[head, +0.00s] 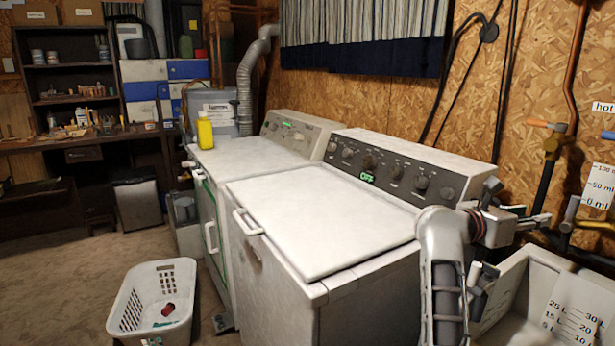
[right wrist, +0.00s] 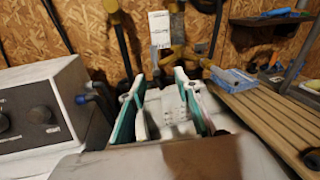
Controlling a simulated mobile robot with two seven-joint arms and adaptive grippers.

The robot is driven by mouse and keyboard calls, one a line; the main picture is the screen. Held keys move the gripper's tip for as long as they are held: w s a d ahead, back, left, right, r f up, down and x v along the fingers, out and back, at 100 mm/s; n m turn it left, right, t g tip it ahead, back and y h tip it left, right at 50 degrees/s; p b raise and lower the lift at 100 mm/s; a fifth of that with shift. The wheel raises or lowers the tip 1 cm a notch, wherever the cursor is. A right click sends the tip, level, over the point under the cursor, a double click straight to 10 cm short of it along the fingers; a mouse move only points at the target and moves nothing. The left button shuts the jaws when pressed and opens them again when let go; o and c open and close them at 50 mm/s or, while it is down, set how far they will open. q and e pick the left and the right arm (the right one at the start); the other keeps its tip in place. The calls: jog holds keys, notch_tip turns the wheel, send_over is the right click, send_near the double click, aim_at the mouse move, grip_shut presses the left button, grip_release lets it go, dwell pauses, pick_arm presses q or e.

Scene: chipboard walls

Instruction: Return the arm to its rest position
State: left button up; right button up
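My right arm (head: 441,262) rises at the lower right of the head view, in front of the right-hand white machine. Its wrist bends to the right, and the right gripper (head: 518,214) points toward the wall and the sink corner. In the right wrist view the two fingers of the right gripper (right wrist: 160,105) stand apart, with no object visible between them. The gripper is open. I cannot make out my left gripper in either view.
A white machine with a dark control panel (head: 395,170) stands close by my right arm. A white sink (head: 512,285) is below the gripper, with pipes (head: 568,100) behind. A slatted wooden surface (right wrist: 270,120) lies to the right. A laundry basket (head: 124,310) stands on the floor.

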jog(key=s+a+f+m+t+y+p, duration=0.1)
jog(key=s+a+f+m+t+y, duration=0.1)
jog(key=a+f+m+t+y, duration=1.1)
jog(key=s+a+f+m+t+y+p, duration=0.2)
jog(key=a+f+m+t, duration=0.45)
jog(key=m, duration=1.25)
jog(key=s+a+f+n+g+y, duration=0.4)
jog(key=s+a+f+n+g, duration=0.45)
jog(key=f, duration=0.45)
pick_arm(q)
jog(key=shift+s+d+r+p, duration=0.15)
jog(key=shift+d+r+p, duration=0.15)
jog(key=shift+r, duration=0.3)
jog(key=shift+s+d+r+p, duration=0.15)
jog(key=shift+d+r, duration=0.15)
jog(key=shift+r, duration=0.3)
pick_arm(e)
jog(key=s+a+f+n+g, duration=0.2)
jog(key=s+f+n+g, duration=0.2)
jog(key=s+f, duration=0.9)
jog(key=s+n, duration=0.1)
jog(key=s, duration=0.3)
jog(key=shift+s+f+n+g, duration=0.2)
jog(key=shift+f+n+g, duration=0.15)
jog(key=shift+g, duration=0.05)
pick_arm(q)
jog(key=shift+w+r, duration=0.1)
jog(key=shift+r, duration=0.15)
